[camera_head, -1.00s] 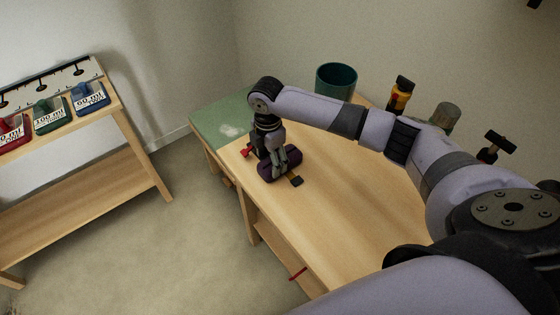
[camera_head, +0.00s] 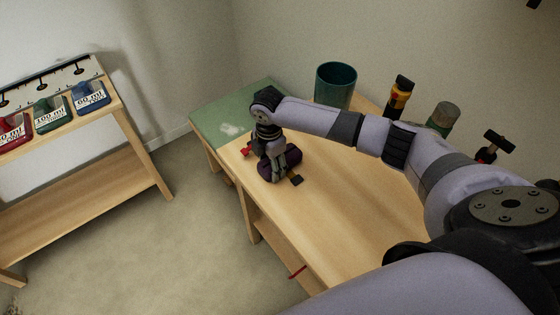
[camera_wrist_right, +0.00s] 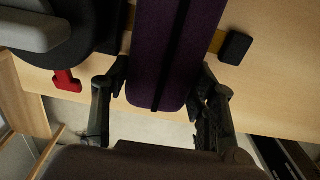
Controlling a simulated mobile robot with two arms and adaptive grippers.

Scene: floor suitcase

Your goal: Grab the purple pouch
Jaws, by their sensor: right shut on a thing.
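The dark purple pouch (camera_head: 292,157) is at the left part of the wooden table in the head view. In the right wrist view the pouch (camera_wrist_right: 172,50) shows large, with a black strip along it. My right gripper (camera_head: 277,172) points down at the pouch. In the right wrist view its two fingers (camera_wrist_right: 162,88) sit on either side of the pouch, closed against it. I cannot tell whether the pouch is clear of the tabletop. My left gripper is not in view.
A wooden table (camera_head: 330,220) has a green mat (camera_head: 222,118) at its far left end. A teal cup (camera_head: 336,85), a yellow-black tool (camera_head: 398,95) and a green-grey container (camera_head: 443,118) stand along the back. A red item (camera_wrist_right: 66,80) and a black-ended item (camera_wrist_right: 235,47) lie beside the pouch.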

